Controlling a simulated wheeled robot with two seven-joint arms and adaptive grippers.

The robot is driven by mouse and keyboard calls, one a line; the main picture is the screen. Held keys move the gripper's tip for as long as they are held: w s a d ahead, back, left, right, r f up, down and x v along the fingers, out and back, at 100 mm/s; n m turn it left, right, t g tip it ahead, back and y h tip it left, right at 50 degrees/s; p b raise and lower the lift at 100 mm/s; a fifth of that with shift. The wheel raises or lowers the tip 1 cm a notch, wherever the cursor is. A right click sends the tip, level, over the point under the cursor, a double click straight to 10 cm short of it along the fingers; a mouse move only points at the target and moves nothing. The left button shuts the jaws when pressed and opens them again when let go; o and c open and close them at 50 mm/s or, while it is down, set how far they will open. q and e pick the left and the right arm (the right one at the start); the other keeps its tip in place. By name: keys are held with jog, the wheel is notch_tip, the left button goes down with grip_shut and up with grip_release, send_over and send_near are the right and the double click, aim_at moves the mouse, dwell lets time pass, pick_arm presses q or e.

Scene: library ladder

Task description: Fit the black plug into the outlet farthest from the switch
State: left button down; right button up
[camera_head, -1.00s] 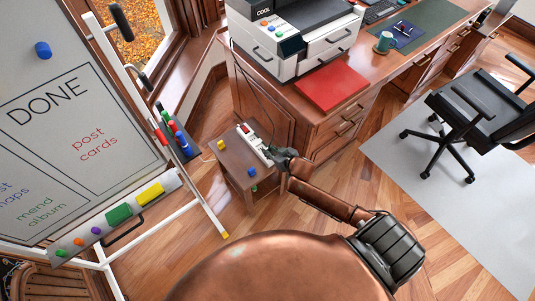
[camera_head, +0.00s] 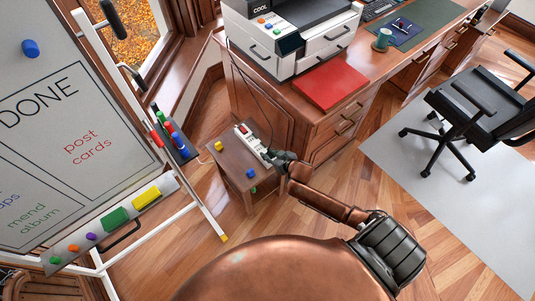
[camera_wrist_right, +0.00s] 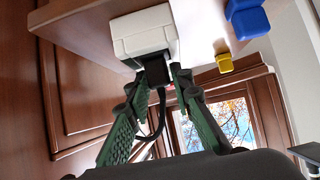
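The white power strip (camera_head: 251,143) lies on the small wooden side table, with its red switch (camera_head: 243,129) at the far end. My right gripper (camera_head: 271,157) is at the strip's near end, opposite the switch. In the right wrist view, the black plug (camera_wrist_right: 154,74) sits between the green fingertips of my right gripper (camera_wrist_right: 160,78), which close around it. The plug is up against or just in front of the white strip (camera_wrist_right: 143,38); I cannot tell whether it is inserted. Its cord bends down between the fingers. The outlets are too small or hidden. My left gripper is out of view.
The side table (camera_head: 233,163) also bears a yellow block (camera_head: 218,146) and a blue block (camera_head: 250,173). The wooden desk (camera_head: 283,125) with the printer (camera_head: 290,40) stands close behind. A whiteboard (camera_head: 60,130) is at left. Open floor lies right of the table.

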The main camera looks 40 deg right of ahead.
jog(key=shift+o, duration=1.4)
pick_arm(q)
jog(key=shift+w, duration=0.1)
